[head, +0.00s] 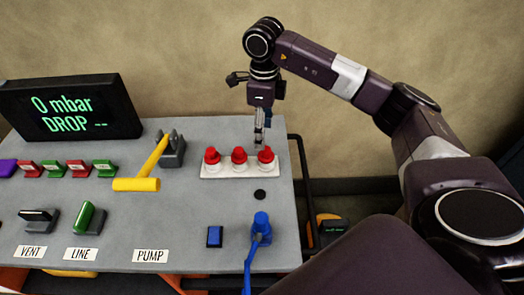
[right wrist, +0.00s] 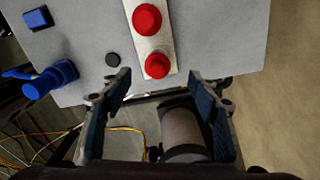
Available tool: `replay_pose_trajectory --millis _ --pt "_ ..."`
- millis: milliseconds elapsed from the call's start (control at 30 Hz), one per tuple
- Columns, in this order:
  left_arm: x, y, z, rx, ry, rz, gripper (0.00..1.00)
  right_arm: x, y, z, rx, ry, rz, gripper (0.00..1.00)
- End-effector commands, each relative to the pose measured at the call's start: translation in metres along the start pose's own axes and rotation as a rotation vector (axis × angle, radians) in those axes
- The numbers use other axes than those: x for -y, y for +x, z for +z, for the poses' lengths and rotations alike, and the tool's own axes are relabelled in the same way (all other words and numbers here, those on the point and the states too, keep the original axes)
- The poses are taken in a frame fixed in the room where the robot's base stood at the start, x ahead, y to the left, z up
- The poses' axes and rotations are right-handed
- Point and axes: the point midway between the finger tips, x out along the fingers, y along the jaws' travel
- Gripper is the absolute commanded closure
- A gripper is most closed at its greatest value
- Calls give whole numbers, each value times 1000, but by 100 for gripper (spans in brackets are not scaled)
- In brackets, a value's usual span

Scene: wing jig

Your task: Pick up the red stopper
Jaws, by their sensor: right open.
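Three red stoppers with white bases stand in a row on a white rack (head: 240,174) near the right edge of the grey table: a left one (head: 212,155), a middle one (head: 239,155) and a right one (head: 265,155). My right gripper (head: 259,140) points down just above and behind the right stopper. In the right wrist view the gripper (right wrist: 160,76) is open and empty, with the end stopper (right wrist: 157,66) just beyond and between its fingertips. Another stopper (right wrist: 147,19) shows farther along the rack. My left gripper is not in view.
A yellow T-handle (head: 140,183), a black display (head: 72,110) reading "0 mbar DROP", and colored switches occupy the left. A blue valve (head: 261,225) with a hose, a blue block (head: 215,237) and a black disc (head: 260,195) lie in front of the rack. A dark rail (head: 305,190) runs beside the table.

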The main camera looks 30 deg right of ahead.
Motion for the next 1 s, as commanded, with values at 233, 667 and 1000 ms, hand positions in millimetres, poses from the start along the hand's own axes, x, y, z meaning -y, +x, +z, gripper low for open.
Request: replay_pose_trajectory --millis 233,667,1000 --pt "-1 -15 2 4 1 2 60 -1 25 -3 -6 -1 2 45" --pt "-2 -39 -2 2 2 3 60 -2 73 -5 -2 -1 1 45" --pt "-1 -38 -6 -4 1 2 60 -2 73 -4 -1 -1 1 62"
